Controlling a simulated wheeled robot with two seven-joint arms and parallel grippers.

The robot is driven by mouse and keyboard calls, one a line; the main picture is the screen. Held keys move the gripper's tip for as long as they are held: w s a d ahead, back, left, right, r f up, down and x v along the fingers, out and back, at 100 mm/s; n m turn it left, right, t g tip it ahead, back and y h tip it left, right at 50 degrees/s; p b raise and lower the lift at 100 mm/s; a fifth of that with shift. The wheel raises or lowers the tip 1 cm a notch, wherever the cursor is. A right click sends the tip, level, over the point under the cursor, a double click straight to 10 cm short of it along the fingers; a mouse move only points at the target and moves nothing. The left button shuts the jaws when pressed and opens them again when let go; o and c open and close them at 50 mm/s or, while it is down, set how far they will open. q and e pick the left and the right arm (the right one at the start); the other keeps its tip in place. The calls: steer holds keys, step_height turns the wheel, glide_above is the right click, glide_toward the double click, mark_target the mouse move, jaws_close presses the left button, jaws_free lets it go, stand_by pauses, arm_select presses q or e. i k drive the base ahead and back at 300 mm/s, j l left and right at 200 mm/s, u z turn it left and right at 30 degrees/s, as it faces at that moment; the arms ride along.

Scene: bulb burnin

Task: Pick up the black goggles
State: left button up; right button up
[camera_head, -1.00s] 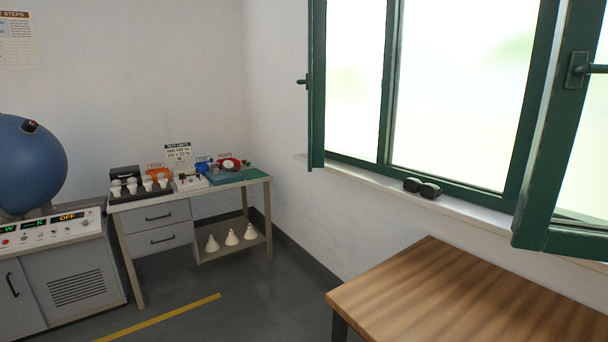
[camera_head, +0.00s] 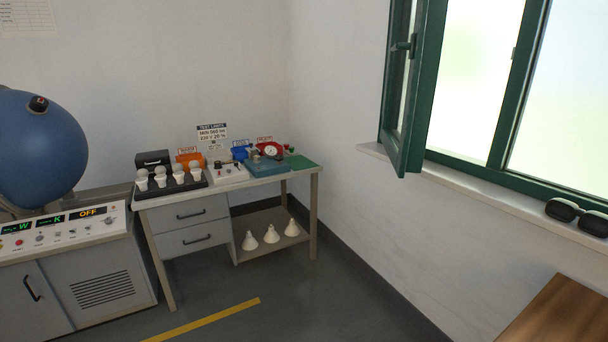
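The black goggles (camera_head: 577,215) rest on the white window sill at the right edge of the head view, below the closed pane. They show as two dark rounded lenses side by side, close to the picture's right border. Neither of my grippers shows in this view, so nothing is seen touching the goggles.
A wooden table (camera_head: 557,315) stands at lower right, below the sill (camera_head: 452,187). An open green window sash (camera_head: 412,95) juts into the room. A grey workbench (camera_head: 255,185) with bulbs and instruments stands by the corner. A console (camera_head: 75,250) with a blue sphere (camera_head: 38,148) is at left. Floor between is clear.

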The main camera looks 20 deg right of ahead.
mark_target(594, 223)
steer(key=i+z, duration=0.15)
steer(key=i, duration=0.45)
steer(key=i+j+z, duration=0.15)
steer(key=i, duration=0.4)
steer(key=i+z, duration=0.15)
steer(key=z, duration=0.35)
steer(key=i+z, duration=0.2)
steer(key=z, duration=0.3)
steer(key=i+j+z, duration=0.15)
steer(key=z, duration=0.35)
steer(key=i+j+z, duration=0.15)
steer(key=z, duration=0.3)
